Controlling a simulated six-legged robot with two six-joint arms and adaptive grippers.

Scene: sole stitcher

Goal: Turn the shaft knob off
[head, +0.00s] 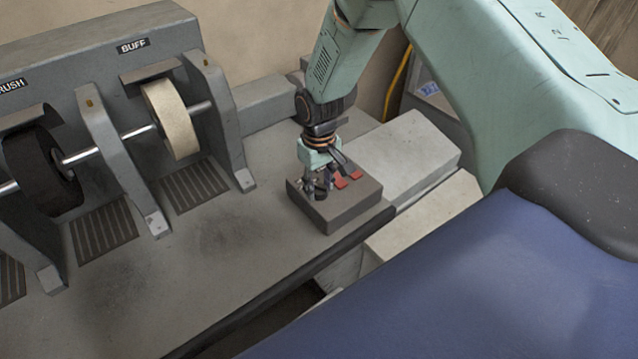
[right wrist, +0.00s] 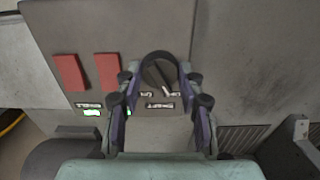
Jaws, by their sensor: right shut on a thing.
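The shaft knob (right wrist: 158,68) is a dark round knob with a pale pointer line on the control box (head: 345,211). In the right wrist view its pointer slants down to the right, toward one of two small labels that I cannot read surely. A larger label, upside down, lies below them. My right gripper (head: 321,183) is down at the box and shut on the knob, one finger on each side of it in the right wrist view (right wrist: 160,77). In the head view the gripper mostly hides the knob. My left gripper is not in view.
Two red switches (right wrist: 70,73) (right wrist: 108,72) sit beside the knob, with green lit marks below them. A buffing wheel (head: 170,118) and a dark brush wheel (head: 42,170) stand on a shaft at left. Bare grey bench top (head: 215,255) lies between.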

